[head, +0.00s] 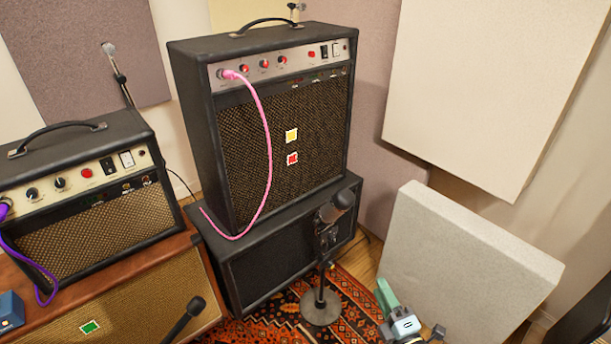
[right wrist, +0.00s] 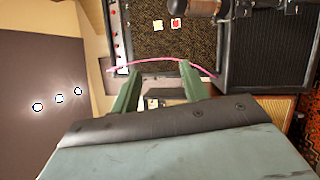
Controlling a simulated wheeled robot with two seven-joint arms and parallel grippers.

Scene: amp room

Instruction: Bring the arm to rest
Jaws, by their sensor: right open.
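My right gripper (head: 386,296) shows at the bottom right of the head view, in front of the pale panel. Its two green fingers also show in the right wrist view (right wrist: 157,75), spread apart. It is open, with nothing seen held between the fingers. In the wrist view the amp and a pink cable lie beyond the fingertips; I cannot tell that they touch. My left gripper is not in view.
A tall black amp (head: 290,185) with a plugged-in pink cable (head: 268,150) stands on a black cabinet (head: 285,268). A microphone (head: 338,206) on a stand is in front. A smaller amp (head: 95,235) is left. A pale panel (head: 460,270) leans right.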

